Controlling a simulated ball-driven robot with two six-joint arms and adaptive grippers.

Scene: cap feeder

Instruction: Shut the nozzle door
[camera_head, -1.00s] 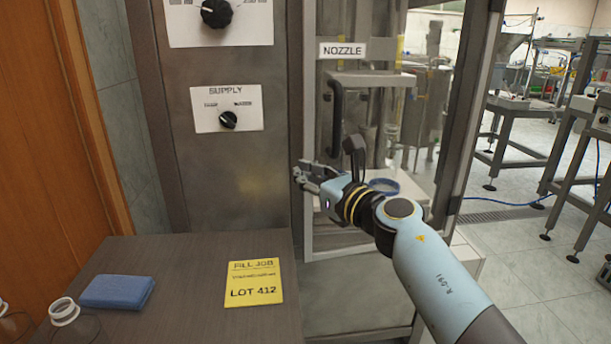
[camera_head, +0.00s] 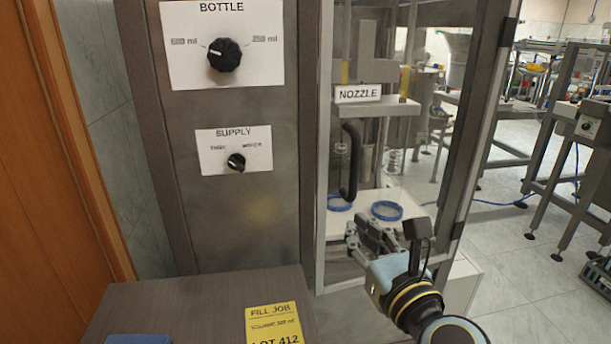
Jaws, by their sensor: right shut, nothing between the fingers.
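The nozzle door is a clear panel in a grey metal frame (camera_head: 321,225), with a white NOZZLE label (camera_head: 358,93) and a dark upright handle (camera_head: 350,160) near its left side. It looks in line with the cabinet front, but I cannot tell whether it is fully shut. My right gripper (camera_head: 352,240) is shut and empty, in front of the lower part of the door, below the handle. I cannot tell whether its fingers touch the door. My left gripper is not in view.
Blue rings (camera_head: 387,210) sit on a white surface behind the clear panel. The cabinet face (camera_head: 235,225) at left carries the bottle knob (camera_head: 224,54) and supply knob (camera_head: 236,161). A dark table (camera_head: 190,305) with a yellow job card (camera_head: 273,324) stands below. Floor shows at right.

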